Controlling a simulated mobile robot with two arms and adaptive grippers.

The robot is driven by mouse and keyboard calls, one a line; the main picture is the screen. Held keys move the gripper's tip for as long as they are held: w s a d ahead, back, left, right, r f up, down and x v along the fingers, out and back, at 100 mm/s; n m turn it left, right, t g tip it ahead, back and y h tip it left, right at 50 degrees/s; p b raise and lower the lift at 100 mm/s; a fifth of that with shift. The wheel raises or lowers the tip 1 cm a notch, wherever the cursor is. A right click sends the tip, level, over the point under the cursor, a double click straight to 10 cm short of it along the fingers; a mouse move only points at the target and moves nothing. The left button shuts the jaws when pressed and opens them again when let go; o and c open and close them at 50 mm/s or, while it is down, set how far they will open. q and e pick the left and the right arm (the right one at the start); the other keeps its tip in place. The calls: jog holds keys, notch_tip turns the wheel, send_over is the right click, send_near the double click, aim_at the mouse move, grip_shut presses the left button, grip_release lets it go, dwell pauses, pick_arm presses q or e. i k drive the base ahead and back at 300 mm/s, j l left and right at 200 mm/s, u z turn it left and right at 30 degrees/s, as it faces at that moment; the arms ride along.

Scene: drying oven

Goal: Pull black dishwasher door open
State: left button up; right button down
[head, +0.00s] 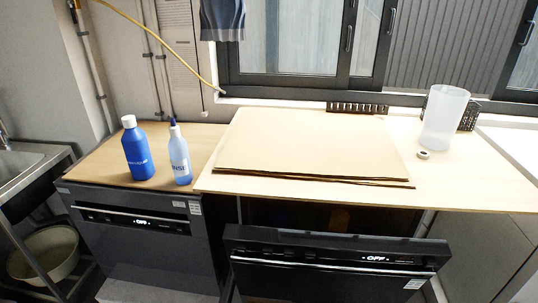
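Two dark dishwashers stand under the counter. The left dishwasher (150,245) is closed against its body; its front has a long handle strip and a lit display reading OFF. The right dishwasher's black door (335,250) stands tilted forward from the counter, partly open. A dark gap with dim shapes shows between its top edge and the worktop. Its front also has a handle strip and a display reading OFF. The lower part of this door is cut off by the picture's bottom edge. Neither of my grippers is in view.
A blue bottle (137,150) and a rinse bottle (180,155) stand on the left worktop. Flat brown boards (312,145) lie on the right worktop, with a frosted jug (443,118) beyond. A sink (30,165) is at the far left, above a basin (44,254).

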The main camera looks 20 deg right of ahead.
aim_at(345, 267)
jog(key=z, duration=1.25)
